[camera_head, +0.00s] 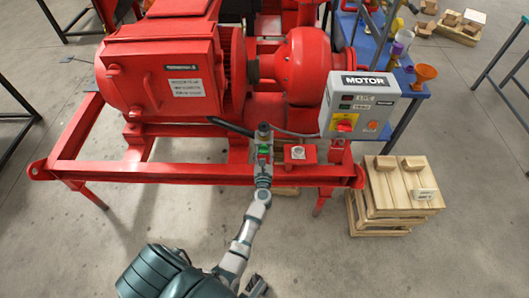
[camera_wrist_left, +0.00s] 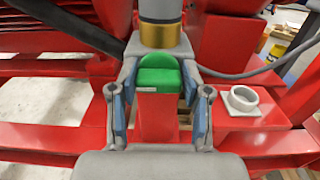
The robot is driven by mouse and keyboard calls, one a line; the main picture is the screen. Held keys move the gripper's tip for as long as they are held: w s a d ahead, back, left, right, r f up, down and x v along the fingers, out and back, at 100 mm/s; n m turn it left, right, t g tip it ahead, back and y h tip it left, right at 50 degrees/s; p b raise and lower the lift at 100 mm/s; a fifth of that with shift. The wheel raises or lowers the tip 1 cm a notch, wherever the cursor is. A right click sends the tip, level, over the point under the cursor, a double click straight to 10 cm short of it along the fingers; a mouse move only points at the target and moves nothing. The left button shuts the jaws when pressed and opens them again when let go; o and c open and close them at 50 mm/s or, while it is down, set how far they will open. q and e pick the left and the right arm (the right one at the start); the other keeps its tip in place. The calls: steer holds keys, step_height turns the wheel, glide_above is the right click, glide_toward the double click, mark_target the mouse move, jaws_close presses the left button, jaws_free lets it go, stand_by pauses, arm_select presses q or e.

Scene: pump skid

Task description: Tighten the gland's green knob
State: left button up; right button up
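The green knob (camera_head: 264,150) sits at the gland, in front of the red pump skid. In the left wrist view the green knob (camera_wrist_left: 160,76) is at the centre, above a red upright block and just below a brass-coloured ring (camera_wrist_left: 163,38). My left gripper (camera_head: 263,160) reaches it from the front. In the left wrist view its two blue-padded fingers (camera_wrist_left: 160,100) stand apart, one on each side of the knob. I see no clear contact between pads and knob.
A grey MOTOR control box (camera_head: 358,105) stands right of the gland. The red motor (camera_head: 165,80) and the pump housing (camera_head: 300,60) stand behind. A red frame rail (camera_head: 200,173) runs across in front. Wooden crates (camera_head: 395,195) stand at the right. A dark hose (camera_wrist_left: 60,22) passes nearby.

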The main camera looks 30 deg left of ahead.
arm_select(q)
steer(key=c, duration=0.4)
steer(key=shift+a, duration=0.1)
arm_select(e)
steer(key=shift+a, duration=0.2)
steer(key=shift+r, duration=0.1)
arm_select(q)
steer(key=shift+m, duration=0.4)
steer(key=m+p, duration=0.2)
steer(key=m, duration=0.2)
steer(key=m+p, duration=0.2)
steer(key=m, duration=0.3)
steer(key=shift+w+d+r, duration=0.1)
steer(key=shift+d, duration=0.1)
steer(key=m+p, duration=0.3)
steer(key=m, duration=0.7)
steer(key=shift+p, duration=0.4)
steer(key=shift+f+m+p, duration=0.15)
steer(key=shift+m+p, duration=0.2)
steer(key=shift+m, duration=0.75)
steer(key=shift+f+m+p, duration=0.15)
steer(key=shift+m+p, duration=0.15)
steer(key=shift+m, duration=0.8)
arm_select(e)
steer(key=s+d+f+g, duration=0.1)
steer(key=s+d+f, duration=0.1)
steer(key=s+f, duration=1.3)
steer(key=shift+d+f, duration=0.3)
steer(key=shift+f, duration=0.65)
